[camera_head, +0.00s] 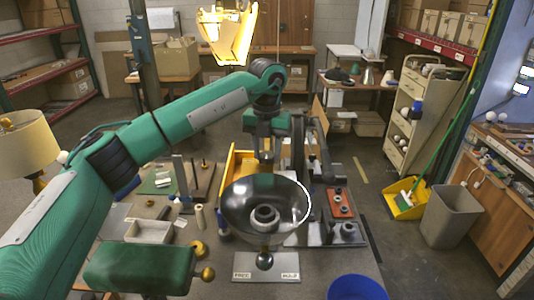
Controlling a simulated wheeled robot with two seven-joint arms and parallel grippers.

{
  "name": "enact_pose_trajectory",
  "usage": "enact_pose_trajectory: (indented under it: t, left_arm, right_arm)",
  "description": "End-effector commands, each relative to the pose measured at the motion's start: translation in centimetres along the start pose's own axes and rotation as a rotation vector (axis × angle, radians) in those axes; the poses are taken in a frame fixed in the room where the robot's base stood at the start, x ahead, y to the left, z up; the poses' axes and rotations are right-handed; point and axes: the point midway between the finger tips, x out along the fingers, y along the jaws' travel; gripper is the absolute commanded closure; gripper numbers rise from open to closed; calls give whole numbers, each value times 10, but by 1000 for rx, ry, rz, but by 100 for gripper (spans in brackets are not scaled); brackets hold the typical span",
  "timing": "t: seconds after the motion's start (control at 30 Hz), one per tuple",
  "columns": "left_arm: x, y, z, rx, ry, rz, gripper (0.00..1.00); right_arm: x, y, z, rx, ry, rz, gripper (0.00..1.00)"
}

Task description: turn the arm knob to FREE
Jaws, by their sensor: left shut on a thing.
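A dark, shiny bowl-shaped shade (239,212) with a ring inside stands just behind and above the knob. My left gripper (266,160) points down at the back rim of the shade. It is shut, seemingly on that rim; the contact is small and partly hidden. My right gripper is not in view.
A dark green shade (140,268) with brass knobs lies front left, beside a pale tray (149,231). A yellow bin (240,162) and a red tool block (340,203) stand behind and right. A blue bin (357,288) is at front right.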

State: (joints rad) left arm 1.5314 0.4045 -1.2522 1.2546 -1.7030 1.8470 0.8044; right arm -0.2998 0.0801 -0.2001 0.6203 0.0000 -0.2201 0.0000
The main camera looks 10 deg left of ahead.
Motion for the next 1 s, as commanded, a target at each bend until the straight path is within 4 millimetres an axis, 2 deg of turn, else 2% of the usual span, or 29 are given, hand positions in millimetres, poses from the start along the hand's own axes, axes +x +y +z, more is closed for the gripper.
enact_pose_trajectory:
  t: [0.6,0.63,0.73,1.0]
  left_arm:
    - [-2,0,1,-43,-3,-1,84]
    - [-2,0,1,-43,-3,-1,57]
    - [-2,0,0,-43,-3,-1,39]
    - [-1,0,0,-41,-1,0,39]
  right_arm:
    - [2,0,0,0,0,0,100]
    - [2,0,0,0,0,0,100]
    - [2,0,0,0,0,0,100]
    - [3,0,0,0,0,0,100]
